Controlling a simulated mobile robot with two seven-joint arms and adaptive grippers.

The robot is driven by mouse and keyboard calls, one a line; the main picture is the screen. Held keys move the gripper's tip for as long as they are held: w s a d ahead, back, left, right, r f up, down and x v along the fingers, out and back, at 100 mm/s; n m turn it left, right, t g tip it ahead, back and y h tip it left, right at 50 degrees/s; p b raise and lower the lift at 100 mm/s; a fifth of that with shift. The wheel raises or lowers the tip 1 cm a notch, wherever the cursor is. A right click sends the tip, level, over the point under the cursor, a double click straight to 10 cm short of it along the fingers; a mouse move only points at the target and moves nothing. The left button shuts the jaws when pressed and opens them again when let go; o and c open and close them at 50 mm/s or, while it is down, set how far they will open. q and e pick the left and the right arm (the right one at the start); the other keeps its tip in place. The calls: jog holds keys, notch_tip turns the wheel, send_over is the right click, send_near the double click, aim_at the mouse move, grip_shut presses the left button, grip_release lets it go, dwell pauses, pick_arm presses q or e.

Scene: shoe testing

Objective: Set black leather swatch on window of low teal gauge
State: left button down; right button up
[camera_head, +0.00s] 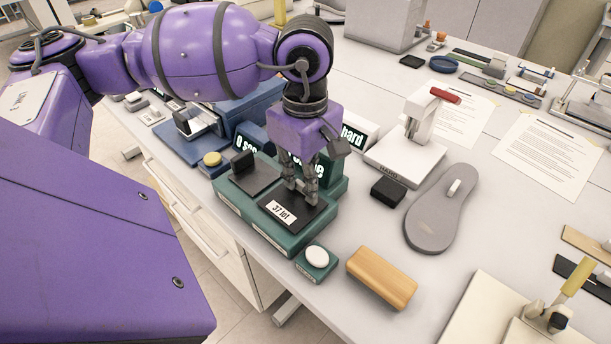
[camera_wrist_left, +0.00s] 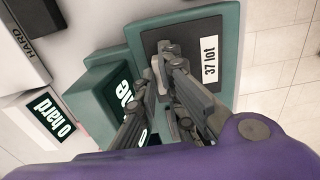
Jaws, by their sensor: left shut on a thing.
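The black leather swatch (camera_head: 300,220) with its white "37 lot" label lies over the right part of the top of the low teal gauge (camera_head: 262,238). In the left wrist view, the swatch (camera_wrist_left: 190,38) appears flat within the teal gauge's rim (camera_wrist_left: 240,75). My left gripper (camera_head: 303,200) points down at the swatch, its fingers close together. In the left wrist view, the gripper (camera_wrist_left: 168,62) is shut on a small grey tab at the swatch's edge. The window is hidden beneath the swatch. I cannot tell whether the swatch fully touches the gauge. My right gripper is not in view.
A dark plate with an upright block (camera_head: 242,163) is on the gauge's left part. A teal button box (camera_head: 317,258), wooden block (camera_head: 382,277), small black block (camera_head: 388,192) and grey shoe sole (camera_head: 438,215) are nearby. A white press (camera_head: 405,160) stands behind.

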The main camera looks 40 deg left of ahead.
pick_arm(q)
jog(key=shift+f, duration=0.2)
jog(key=c, duration=1.8)
grip_release()
jog(key=shift+r, duration=0.1)
notch_tip(320, 180, up, 12)
